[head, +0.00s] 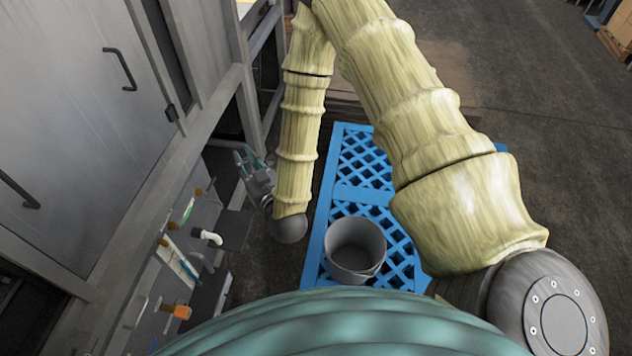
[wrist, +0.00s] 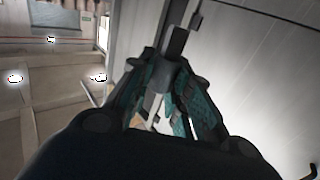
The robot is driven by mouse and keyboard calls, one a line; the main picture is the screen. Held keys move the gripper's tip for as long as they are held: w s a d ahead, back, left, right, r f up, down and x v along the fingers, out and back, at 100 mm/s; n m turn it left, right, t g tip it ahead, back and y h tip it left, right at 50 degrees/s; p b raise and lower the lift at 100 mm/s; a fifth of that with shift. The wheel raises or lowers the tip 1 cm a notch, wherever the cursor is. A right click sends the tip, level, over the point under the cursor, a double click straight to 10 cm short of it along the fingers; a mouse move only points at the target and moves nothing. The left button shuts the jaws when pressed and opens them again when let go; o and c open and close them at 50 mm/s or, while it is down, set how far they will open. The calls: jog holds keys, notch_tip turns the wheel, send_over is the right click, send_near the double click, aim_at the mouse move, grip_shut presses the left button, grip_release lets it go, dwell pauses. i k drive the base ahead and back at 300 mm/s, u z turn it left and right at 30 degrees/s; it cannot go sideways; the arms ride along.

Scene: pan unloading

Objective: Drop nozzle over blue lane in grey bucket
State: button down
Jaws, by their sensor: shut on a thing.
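My gripper (head: 242,158) is left of the pallet and beyond the bucket in the head view, beside the grey cabinet and not over the bucket. In the wrist view my gripper (wrist: 172,62) has its teal-padded fingers drawn together.
The tall grey cabinet (head: 85,110) closes off the left side. Open dark floor (head: 560,150) lies to the right.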

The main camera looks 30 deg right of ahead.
aim_at(341, 251)
jog(key=u, duration=0.6)
jog(key=k, duration=1.05)
jog(key=z, duration=1.4)
